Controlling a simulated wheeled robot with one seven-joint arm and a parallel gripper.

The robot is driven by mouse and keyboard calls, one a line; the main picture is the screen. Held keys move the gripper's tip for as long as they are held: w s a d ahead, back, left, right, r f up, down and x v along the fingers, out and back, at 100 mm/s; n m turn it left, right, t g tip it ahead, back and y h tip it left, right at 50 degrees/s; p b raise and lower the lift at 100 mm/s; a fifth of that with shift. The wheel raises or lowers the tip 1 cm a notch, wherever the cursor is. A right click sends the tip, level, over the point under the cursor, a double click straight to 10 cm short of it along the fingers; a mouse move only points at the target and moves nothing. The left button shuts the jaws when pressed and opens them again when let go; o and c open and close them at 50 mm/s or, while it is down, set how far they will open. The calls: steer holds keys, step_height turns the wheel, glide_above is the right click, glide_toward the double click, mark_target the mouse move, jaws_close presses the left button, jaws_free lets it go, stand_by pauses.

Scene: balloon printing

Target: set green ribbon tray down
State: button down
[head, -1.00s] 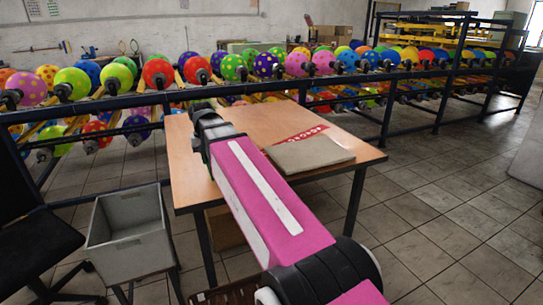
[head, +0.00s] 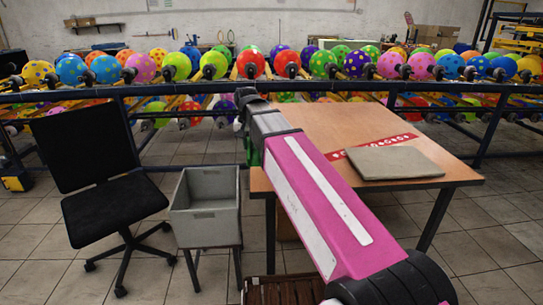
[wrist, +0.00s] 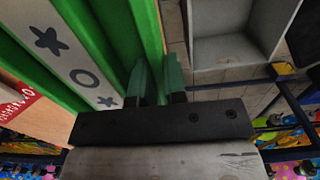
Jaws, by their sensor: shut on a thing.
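The green ribbon tray (wrist: 118,22) fills the left and top middle of the wrist view. It has green raised sides and a pale strip with dark stars and circles. My gripper (wrist: 156,76) is shut on its edge, with both fingers against the green side. In the head view my pink arm reaches over the left part of the wooden table (head: 330,118), and my gripper is mostly hidden behind the arm. A small green patch (head: 251,152) shows beside the arm and may be part of the tray.
A flat grey-beige slab (head: 395,163) and a red patterned strip (head: 405,137) lie on the table. A grey bin (head: 205,210) on a stand is left of the table, with a black office chair (head: 95,165) further left. Racks of balloons (head: 210,66) run behind. Tiled floor is open at right.

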steer(key=w+d+f, duration=0.1)
steer(key=w, duration=0.1)
steer(key=w+d+f, duration=0.3)
steer(key=w+f, duration=0.1)
steer(key=w, duration=0.1)
steer(key=shift+w+d+f, duration=0.1)
steer(key=shift+d, duration=0.2)
steer(key=shift+f, duration=1.95)
steer(key=shift+f, duration=0.1)
steer(key=c, duration=1.2)
jaws_free()
steer(key=shift+o, duration=0.2)
